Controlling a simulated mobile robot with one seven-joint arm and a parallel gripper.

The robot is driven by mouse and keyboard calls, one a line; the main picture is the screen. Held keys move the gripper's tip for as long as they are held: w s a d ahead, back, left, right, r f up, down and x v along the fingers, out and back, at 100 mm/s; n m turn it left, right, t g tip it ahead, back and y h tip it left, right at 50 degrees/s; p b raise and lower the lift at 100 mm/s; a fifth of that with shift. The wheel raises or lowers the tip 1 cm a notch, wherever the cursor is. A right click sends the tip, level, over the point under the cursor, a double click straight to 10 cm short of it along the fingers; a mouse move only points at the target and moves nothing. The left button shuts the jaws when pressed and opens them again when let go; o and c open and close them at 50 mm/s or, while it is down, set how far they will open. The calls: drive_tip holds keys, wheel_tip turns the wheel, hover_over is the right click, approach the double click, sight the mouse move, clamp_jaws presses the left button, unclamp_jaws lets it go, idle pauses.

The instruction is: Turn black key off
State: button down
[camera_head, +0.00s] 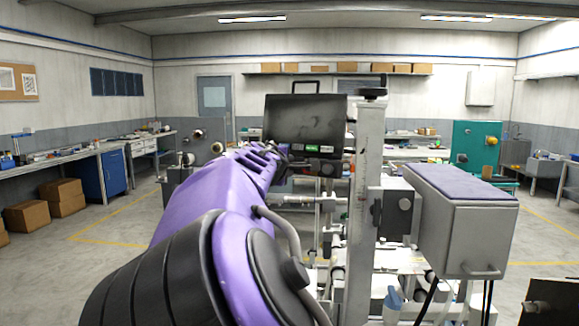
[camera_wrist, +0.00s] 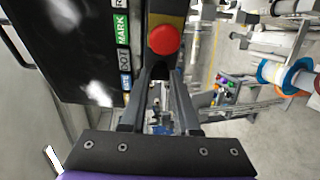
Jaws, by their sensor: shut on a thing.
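My gripper (camera_wrist: 161,76) reaches up to the front of a black control box (camera_wrist: 75,45), just below a red round button (camera_wrist: 163,40) on a yellow mount in the wrist view. The two fingers converge and are shut on a small dark thing, which I take to be the black key; the fingertips mostly hide it, and its turn angle cannot be read. In the head view the black box (camera_head: 305,115) stands beyond my purple arm, and my gripper (camera_head: 284,158) is at its lower left front edge, largely hidden.
Green and white labels (camera_head: 312,148) line the box's lower edge. A grey upright post (camera_head: 366,190) stands close right of my arm. A grey box with a purple top (camera_head: 465,225) is further right. Reels (camera_wrist: 272,72) show at right in the wrist view. Open floor lies left.

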drive_tip(key=c, duration=0.9)
unclamp_jaws()
drive_tip(key=shift+b+v, duration=1)
drive_tip(key=shift+v, duration=2.8)
drive_tip(key=shift+d+r, duration=0.1)
